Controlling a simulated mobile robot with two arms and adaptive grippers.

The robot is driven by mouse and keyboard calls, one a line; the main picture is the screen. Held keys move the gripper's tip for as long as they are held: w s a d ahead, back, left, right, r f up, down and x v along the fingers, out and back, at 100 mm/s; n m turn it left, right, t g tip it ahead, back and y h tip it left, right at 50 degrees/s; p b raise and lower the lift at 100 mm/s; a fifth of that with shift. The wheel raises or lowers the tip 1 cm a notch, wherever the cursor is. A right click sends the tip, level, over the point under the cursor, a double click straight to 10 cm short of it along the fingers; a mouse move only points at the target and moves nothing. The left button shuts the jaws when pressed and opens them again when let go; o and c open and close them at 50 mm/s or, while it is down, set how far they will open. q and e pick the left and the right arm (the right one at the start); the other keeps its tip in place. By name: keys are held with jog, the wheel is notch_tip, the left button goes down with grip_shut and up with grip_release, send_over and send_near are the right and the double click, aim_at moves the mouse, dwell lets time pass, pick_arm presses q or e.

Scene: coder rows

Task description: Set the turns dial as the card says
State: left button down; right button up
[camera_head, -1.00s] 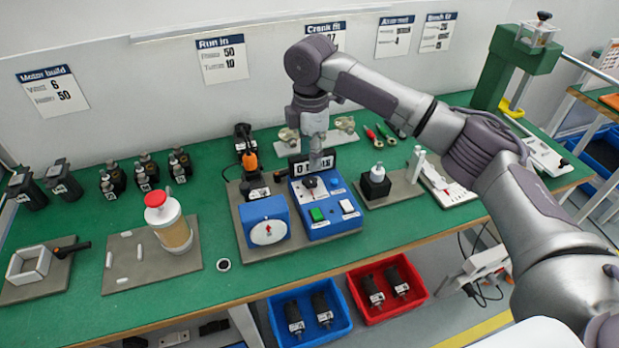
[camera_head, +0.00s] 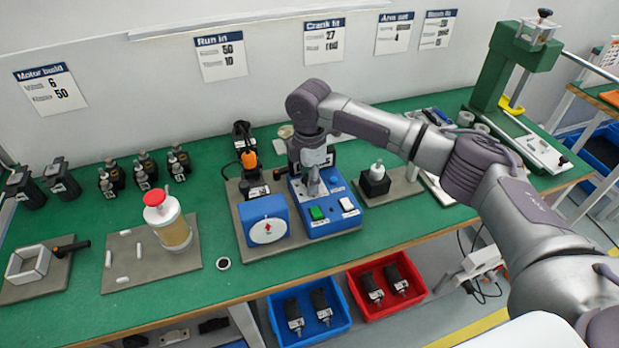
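The blue control box (camera_head: 345,222) stands on the bench with a green button (camera_head: 316,212) and a white button (camera_head: 346,204) on its sloped face. My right gripper (camera_head: 314,188) points straight down at the upper part of that face, where the black dial is. The gripper hides the dial, and the arm covers most of the display behind it. I cannot tell whether the fingers touch the dial or are closed. The "Run in" card (camera_head: 221,56) on the wall reads 50 and, on its lower line, 10. My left gripper is out of view.
A blue gauge box (camera_head: 265,222) with a red arrow stands just left of the control box. A black block with a white top (camera_head: 375,181) is close on the right. A red-capped jar (camera_head: 170,225) stands farther left. Open green bench lies in front.

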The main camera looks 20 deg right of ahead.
jog(key=c, duration=0.4)
jog(key=shift+r+p, duration=0.15)
jog(key=shift+p, duration=0.35)
jog(key=m+p, duration=0.8)
jog(key=p, duration=0.3)
jog(key=shift+r+p, duration=0.1)
jog(key=shift+p, duration=0.2)
jog(key=shift+f+m+p, duration=0.2)
jog(key=shift+m+p, duration=1.4)
jog(key=shift+m, duration=0.3)
jog(key=o, duration=0.9)
